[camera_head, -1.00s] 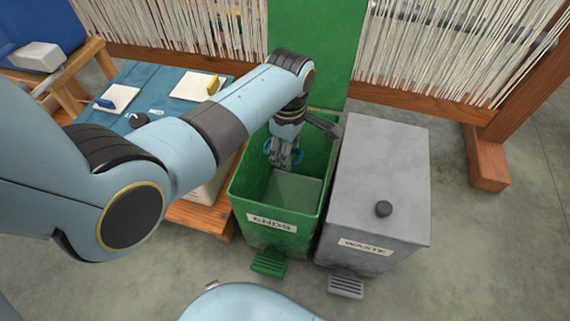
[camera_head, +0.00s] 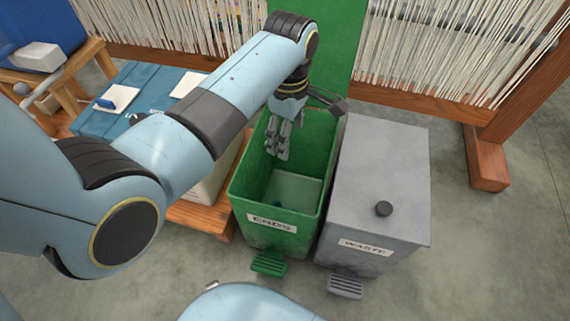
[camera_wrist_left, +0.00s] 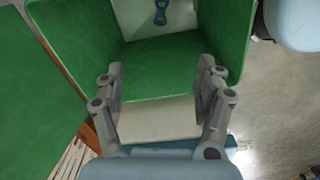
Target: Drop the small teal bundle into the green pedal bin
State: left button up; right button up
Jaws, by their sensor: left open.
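The green pedal bin (camera_head: 241,220), labelled ENDS, stands with its lid (camera_head: 307,45) raised. The small teal bundle (camera_wrist_left: 161,12) lies on the pale bottom inside the bin in the left wrist view, looking like a twisted figure-eight. In the head view only a small dark teal bit (camera_head: 277,203) of it shows on the bin floor. My left gripper (camera_head: 281,150) hangs over the bin's opening, pointing down, apart from the bundle. In the left wrist view its fingers (camera_wrist_left: 160,80) are spread with nothing between them. My right gripper is not in view.
A grey bin (camera_head: 385,170) labelled WASTE, lid shut, stands close on the right. A blue-topped bench (camera_head: 105,122) with white cards is at left. A wooden loom frame (camera_head: 430,99) with hanging pale threads stands behind. Floor at front right is clear.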

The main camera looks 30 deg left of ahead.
pick_arm(q)
notch_tip(320, 180, up, 6)
jog(key=shift+f, duration=0.1)
dwell(0.4)
